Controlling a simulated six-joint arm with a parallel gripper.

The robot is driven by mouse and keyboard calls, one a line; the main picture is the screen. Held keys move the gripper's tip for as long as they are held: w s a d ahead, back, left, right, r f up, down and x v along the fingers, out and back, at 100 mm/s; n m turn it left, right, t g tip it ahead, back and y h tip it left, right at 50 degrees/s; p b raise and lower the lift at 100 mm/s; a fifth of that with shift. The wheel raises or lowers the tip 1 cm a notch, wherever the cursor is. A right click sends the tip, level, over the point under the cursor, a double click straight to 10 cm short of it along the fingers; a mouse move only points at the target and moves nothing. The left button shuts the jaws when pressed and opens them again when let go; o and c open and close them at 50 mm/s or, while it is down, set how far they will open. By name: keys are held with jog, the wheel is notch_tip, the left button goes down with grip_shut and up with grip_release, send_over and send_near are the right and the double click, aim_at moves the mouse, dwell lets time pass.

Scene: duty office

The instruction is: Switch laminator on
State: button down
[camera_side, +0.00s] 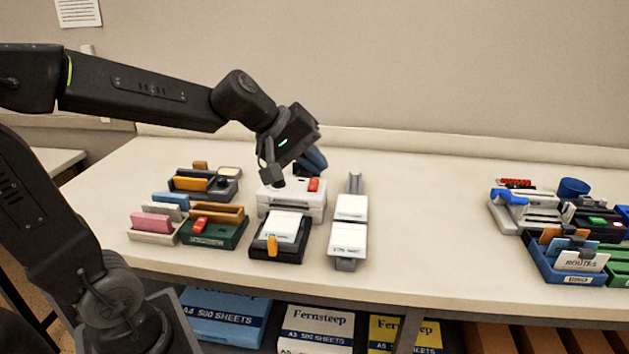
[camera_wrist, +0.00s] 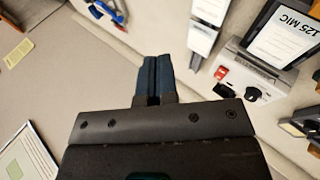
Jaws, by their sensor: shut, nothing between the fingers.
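The laminator is a low pale grey and white box (camera_side: 268,203) on the counter. A red switch (camera_side: 313,184) sits on its top right. In the wrist view the laminator body (camera_wrist: 285,80) is at the right, with the red switch (camera_wrist: 221,72) and a black knob (camera_wrist: 252,94) on its top. I cannot tell which way the switch is set. My gripper (camera_side: 316,160) is above and behind the laminator, apart from the switch. Its blue fingers (camera_wrist: 153,76) are shut together and empty. The arm's wrist hides part of the laminator's top left.
A black tray of white pouches (camera_side: 280,228) stands in front of the laminator. White packs in a grey holder (camera_side: 349,238) are to its right. Coloured card holders (camera_side: 213,232) crowd the left. Counter (camera_side: 425,215) is clear further right, before a blue tray (camera_side: 565,272).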

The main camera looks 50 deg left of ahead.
jog(key=w+a+n+t, duration=0.1)
jog(key=w+a+n, duration=0.5)
jog(key=n+t+y, duration=0.1)
jog(key=n+y, duration=0.2)
jog(key=n, duration=0.4)
send_over(314, 182)
jog(key=s+d, duration=0.1)
notch_tip(314, 182, down, 4)
jog(key=shift+s+d, duration=0.15)
jog(key=shift+d, duration=0.05)
jog(key=shift+w+a+f, duration=0.15)
jog(key=shift+w+f, duration=0.05)
jog(key=shift+f, duration=1.25)
jog(key=shift+w+a+f, duration=0.15)
jog(key=shift+a+f, duration=0.05)
jog(key=shift+f, duration=1.25)
jog(key=shift+w+a+f, duration=0.15)
jog(key=shift+w+f, duration=0.05)
jog(key=shift+f, duration=1.25)
jog(key=shift+f, duration=0.15)
jog(key=shift+f, duration=0.25)
jog(key=shift+w+a+f, duration=0.1)
jog(key=shift+f, duration=0.3)
jog(key=shift+r, duration=0.15)
